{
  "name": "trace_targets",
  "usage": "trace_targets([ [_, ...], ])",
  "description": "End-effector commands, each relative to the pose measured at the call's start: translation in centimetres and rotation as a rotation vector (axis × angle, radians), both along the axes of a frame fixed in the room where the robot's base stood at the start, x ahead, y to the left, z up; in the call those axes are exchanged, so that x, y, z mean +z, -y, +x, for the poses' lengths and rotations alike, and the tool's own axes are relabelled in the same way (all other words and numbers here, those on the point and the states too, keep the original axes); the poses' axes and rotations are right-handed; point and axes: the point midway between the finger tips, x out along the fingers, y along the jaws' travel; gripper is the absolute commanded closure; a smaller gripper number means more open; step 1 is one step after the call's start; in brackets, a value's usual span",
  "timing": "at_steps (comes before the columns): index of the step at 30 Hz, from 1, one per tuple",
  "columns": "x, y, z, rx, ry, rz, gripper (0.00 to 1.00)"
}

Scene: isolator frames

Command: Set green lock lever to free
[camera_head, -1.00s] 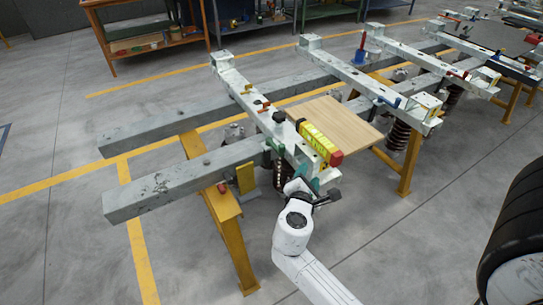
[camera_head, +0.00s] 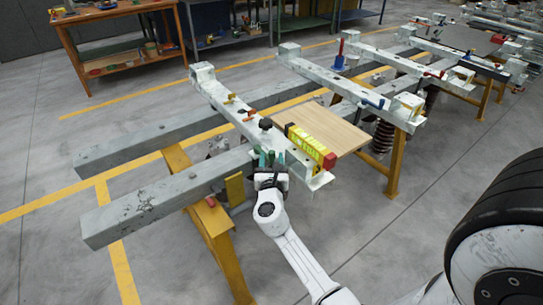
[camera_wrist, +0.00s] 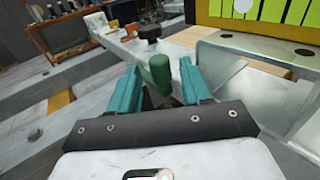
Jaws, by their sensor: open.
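The dark green lock lever (camera_wrist: 160,72) stands up near the front end of the nearest white crossbeam (camera_head: 220,96). In the wrist view it lies between the two teal fingers of my gripper (camera_wrist: 161,84). The fingers are apart, one on each side, with a visible gap on the right; I cannot tell whether the left one touches it. In the head view my gripper (camera_head: 271,160) is at the front end of the crossbeam, and the lever is hard to tell from the teal fingers. The lever's base is hidden.
A black knob (camera_head: 265,124) stands just behind. A wooden board (camera_head: 328,130) lies to the right. Floor in front is clear.

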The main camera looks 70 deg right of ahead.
Motion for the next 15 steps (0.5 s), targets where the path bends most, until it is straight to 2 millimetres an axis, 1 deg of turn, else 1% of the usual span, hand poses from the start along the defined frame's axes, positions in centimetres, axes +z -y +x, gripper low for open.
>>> trace_targets([
  [1, 0.0, 0.8, 0.3, -0.003, 0.000, -0.001, 0.52],
  [6, 0.0, 2.1, 0.8, -0.002, 0.000, 0.000, 0.52],
  [9, 0.0, 2.4, 1.0, -0.001, 0.000, -0.001, 0.52],
  [15, 0.0, 2.5, 1.0, -0.001, 0.000, -0.001, 0.52],
])
